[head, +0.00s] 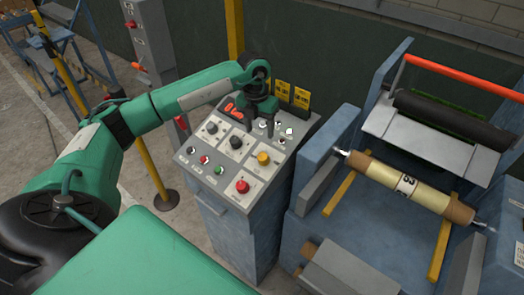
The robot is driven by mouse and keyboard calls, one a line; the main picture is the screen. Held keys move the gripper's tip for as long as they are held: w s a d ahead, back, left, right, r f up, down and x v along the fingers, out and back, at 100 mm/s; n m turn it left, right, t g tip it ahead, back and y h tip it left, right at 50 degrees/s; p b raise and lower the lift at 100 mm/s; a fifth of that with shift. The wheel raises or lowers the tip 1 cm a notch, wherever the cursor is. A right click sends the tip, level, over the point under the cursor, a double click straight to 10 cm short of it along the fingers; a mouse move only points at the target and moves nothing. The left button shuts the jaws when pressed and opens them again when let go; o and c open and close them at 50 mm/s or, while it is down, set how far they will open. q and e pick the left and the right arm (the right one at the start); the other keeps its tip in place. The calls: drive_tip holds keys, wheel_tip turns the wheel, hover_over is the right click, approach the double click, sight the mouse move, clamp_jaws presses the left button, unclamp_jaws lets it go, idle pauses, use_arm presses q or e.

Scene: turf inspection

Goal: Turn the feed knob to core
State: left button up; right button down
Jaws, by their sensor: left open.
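The grey control panel (226,201) tops a blue cabinet, with several knobs and buttons on its sloping face. Two black knobs (236,143) and (212,127) sit on light plates at its upper left. A yellow knob (263,158) sits to their right, and a red mushroom button (242,187) sits lower. The labels are too small to read, so I cannot tell which is the feed knob. My left gripper (260,128) is open, pointing down over the panel's upper part, just behind the knobs. It hides part of the panel there. My right gripper is not in view.
Yellow tags (292,94) stand at the panel's back edge. A blue machine with a cream roll (390,182) and a red bar (465,75) stands close on the right. A yellow post (153,170) stands left of the cabinet. Open floor lies farther left.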

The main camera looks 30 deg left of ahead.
sight(262, 156)
use_arm(q)
drive_tip(key=f+p, duration=0.1)
drive_tip(key=f, duration=0.2)
drive_tip(key=f+p, duration=0.1)
drive_tip(key=f, duration=0.2)
drive_tip(key=d+f+p, duration=0.1)
drive_tip(key=f, duration=0.2)
drive_tip(key=shift+f+p, duration=0.25)
drive_tip(key=shift+p, duration=0.15)
drive_tip(key=shift+f, duration=0.65)
drive_tip(key=c, duration=1)
drive_tip(key=shift+o, duration=0.2)
